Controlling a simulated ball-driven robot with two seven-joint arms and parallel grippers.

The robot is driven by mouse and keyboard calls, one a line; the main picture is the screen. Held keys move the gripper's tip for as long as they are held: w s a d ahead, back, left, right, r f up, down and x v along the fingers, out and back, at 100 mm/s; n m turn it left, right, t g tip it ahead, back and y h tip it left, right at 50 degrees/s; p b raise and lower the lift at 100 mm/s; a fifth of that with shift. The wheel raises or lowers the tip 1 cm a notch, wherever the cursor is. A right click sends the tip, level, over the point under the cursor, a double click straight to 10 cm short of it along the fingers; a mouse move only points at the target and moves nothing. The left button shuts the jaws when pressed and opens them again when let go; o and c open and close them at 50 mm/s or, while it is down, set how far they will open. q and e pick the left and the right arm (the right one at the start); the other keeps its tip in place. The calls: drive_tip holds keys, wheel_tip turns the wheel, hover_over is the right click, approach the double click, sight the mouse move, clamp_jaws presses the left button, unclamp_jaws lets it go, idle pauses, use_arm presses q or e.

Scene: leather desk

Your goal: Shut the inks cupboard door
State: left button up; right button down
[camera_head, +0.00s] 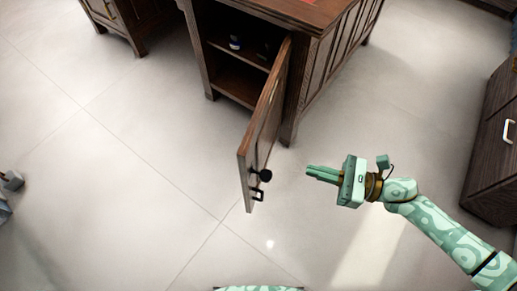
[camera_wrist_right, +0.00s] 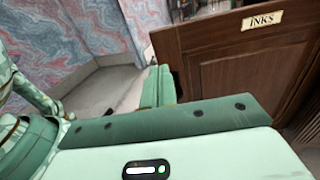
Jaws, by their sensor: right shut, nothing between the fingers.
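The inks cupboard door (camera_head: 264,125) stands wide open in the head view, swung out from the wooden cupboard (camera_head: 305,75). My left gripper is not in view.
Inside the cupboard are shelves with small dark bottles (camera_head: 236,43). A dark cabinet with a pale handle (camera_head: 508,131) stands at the right edge. Another wooden piece (camera_head: 125,20) stands at the upper left. The pale tiled floor (camera_head: 130,130) around the door is clear.

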sight(249, 152)
drive_tip(key=b+x, duration=0.1)
drive_tip(key=x, duration=1.3)
